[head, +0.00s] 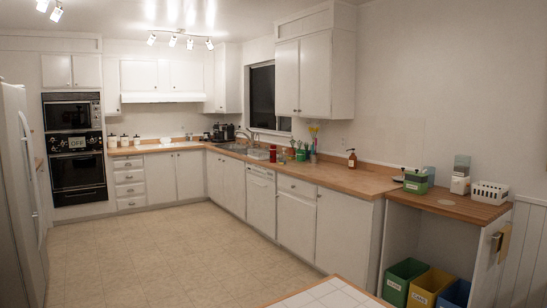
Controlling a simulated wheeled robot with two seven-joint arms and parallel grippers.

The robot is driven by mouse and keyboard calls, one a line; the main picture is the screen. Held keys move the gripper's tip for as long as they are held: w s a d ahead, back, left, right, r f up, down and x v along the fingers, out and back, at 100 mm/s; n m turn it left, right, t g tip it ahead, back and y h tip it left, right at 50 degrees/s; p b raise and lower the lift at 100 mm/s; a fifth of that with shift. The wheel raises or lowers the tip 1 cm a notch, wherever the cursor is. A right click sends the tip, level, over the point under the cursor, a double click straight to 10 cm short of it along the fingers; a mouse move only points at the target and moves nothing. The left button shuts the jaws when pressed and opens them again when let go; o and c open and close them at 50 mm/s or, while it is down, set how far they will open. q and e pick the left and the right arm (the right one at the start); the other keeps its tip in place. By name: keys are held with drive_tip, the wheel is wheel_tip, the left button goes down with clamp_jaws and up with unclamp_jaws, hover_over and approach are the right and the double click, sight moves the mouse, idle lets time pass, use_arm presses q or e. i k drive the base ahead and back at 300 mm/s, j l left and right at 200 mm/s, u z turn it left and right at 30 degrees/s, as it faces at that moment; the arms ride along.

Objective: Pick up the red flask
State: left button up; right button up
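A small red upright object (273,154), which looks like the red flask, stands on the wooden counter right of the sink, below and right of the dark window. It is small in the view, so its exact shape is hard to tell. A white dish rack (258,154) stands beside it on the left. Neither of my grippers is in the head view.
Green containers (301,155) and a brown pump bottle (352,158) stand further right on the counter. Wall ovens (75,147) are at the far left. Bins (429,286) stand at the lower right. A white tiled surface (330,295) is close in front. The floor (180,250) is clear.

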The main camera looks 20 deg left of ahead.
sight(272, 149)
drive_tip(key=u, duration=0.2)
drive_tip(key=i+j+u, duration=0.35)
drive_tip(key=j, duration=0.3)
drive_tip(key=i+j+u, duration=0.35)
drive_tip(key=j, duration=0.25)
drive_tip(key=i+j+u, duration=0.55)
drive_tip(key=i, duration=0.45)
drive_tip(key=i+j+u, duration=0.25)
drive_tip(key=i, duration=0.45)
drive_tip(key=i+l+z, duration=0.4)
drive_tip(key=i, duration=0.4)
drive_tip(key=i+z, duration=0.45)
drive_tip(key=i, duration=0.3)
drive_tip(key=i+j+z, duration=0.25)
drive_tip(key=i+z, duration=0.15)
drive_tip(key=i, duration=0.4)
drive_tip(key=i+z, duration=0.15)
drive_tip(key=i, duration=0.5)
drive_tip(key=i+j+z, duration=0.15)
drive_tip(key=i, duration=0.45)
drive_tip(key=i+j+z, duration=0.2)
drive_tip(key=i, duration=0.45)
drive_tip(key=i+j+z, duration=0.15)
drive_tip(key=i+z, duration=0.2)
drive_tip(key=i+j+z, duration=0.75)
drive_tip(key=i+l, duration=0.05)
drive_tip(key=i, duration=0.05)
